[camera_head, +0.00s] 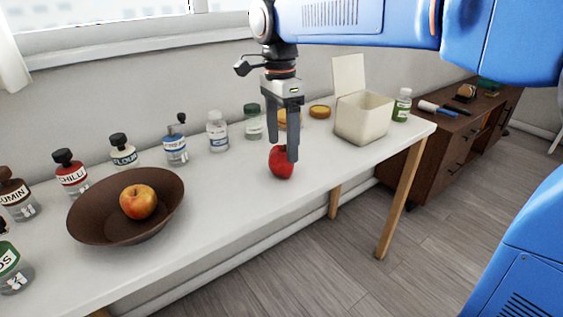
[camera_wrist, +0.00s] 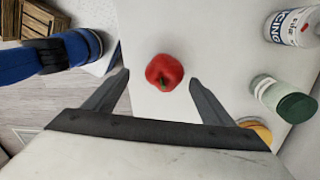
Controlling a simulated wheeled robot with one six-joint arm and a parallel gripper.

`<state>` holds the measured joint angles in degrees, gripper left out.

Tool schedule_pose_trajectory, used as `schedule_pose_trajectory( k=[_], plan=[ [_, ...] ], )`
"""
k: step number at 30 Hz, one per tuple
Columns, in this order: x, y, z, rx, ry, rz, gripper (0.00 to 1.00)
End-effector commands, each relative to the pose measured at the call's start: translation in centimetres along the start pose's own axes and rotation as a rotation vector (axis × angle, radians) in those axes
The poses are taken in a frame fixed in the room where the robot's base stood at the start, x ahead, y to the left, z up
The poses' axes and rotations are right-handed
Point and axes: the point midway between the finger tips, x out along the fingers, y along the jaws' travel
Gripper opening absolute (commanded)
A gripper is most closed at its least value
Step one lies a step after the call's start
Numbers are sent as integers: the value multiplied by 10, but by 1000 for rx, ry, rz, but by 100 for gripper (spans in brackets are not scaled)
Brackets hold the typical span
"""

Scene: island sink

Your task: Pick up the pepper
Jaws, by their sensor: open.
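The red pepper (camera_head: 281,164) lies on the white table, right of its middle in the head view. In the wrist view the pepper (camera_wrist: 164,72), with a green stem, shows between and beyond my fingertips. My gripper (camera_head: 284,150) points down at the pepper, and one finger covers part of it in the head view. In the wrist view my gripper (camera_wrist: 158,78) is open, its two fingers on either side of the pepper with gaps. I cannot tell the exact height of the fingertips above the table.
A brown bowl (camera_head: 90,222) with an apple (camera_head: 138,201) stands at the left. Several labelled jars line the wall behind. A cream open-lidded box (camera_head: 362,120) stands to the right, by a green-labelled bottle (camera_head: 402,106). The white table (camera_head: 225,195) is clear around the pepper's front and left.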

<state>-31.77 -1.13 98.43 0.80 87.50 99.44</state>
Motion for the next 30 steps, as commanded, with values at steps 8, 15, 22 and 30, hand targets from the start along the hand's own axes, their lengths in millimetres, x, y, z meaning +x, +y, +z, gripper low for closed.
schedule_pose_trajectory(
  k=[8, 15, 22, 30],
  plan=[
    [25, -5, -1, 0, 0, 3, 77],
    [51, -7, -1, 0, 0, 2, 77],
    [54, -8, -1, 0, 0, 0, 77],
    [54, -8, -1, 0, 0, 0, 30]
  ],
)
